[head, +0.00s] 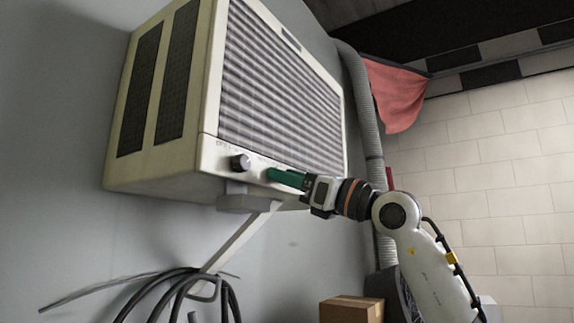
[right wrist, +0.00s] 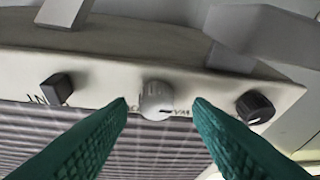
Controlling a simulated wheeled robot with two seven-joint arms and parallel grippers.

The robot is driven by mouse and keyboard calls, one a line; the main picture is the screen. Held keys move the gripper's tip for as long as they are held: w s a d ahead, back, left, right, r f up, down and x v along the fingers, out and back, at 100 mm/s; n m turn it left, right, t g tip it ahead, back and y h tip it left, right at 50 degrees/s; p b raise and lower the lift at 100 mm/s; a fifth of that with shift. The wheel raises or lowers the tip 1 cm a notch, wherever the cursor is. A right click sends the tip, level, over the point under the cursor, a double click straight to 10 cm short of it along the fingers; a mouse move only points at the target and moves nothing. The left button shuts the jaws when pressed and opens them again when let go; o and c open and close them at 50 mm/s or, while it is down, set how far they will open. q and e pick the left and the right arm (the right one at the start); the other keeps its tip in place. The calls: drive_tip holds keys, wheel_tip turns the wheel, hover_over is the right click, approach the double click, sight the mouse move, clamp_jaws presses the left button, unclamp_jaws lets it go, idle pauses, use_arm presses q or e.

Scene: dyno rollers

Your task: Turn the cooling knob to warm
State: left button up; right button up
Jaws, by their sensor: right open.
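The cooler (head: 285,85) is a cream box with a grey slatted front, mounted on the wall. A round silver-grey knob (right wrist: 157,100) sits mid-panel in the right wrist view, with partly hidden lettering on both sides of it. I take it as the cooling knob. In the head view its place is hidden by my gripper. My right gripper (head: 271,175), with green fingers, is open at the lower front panel. In the right wrist view its fingertips (right wrist: 160,102) lie on either side of the grey knob, with gaps to it. My left gripper is not in view.
A black ridged knob (right wrist: 255,106) and a dark square control (right wrist: 57,89) flank the grey knob in the right wrist view. A dark knob (head: 240,162) shows left of my gripper. A support bracket (head: 236,240), cables (head: 180,290) and a cardboard box (head: 350,309) are below.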

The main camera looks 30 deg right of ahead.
drive_tip(key=shift+w, duration=0.55)
drive_tip(key=shift+s, duration=0.1)
drive_tip(key=shift+c, duration=0.4)
drive_tip(key=c, duration=0.9)
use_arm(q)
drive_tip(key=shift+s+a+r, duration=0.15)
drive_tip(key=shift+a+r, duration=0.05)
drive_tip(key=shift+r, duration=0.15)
use_arm(e)
drive_tip(key=shift+r, duration=0.1)
use_arm(q)
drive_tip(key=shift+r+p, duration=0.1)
drive_tip(key=shift+p, duration=0.2)
use_arm(e)
drive_tip(key=shift+n, duration=0.5)
drive_tip(key=o, duration=1)
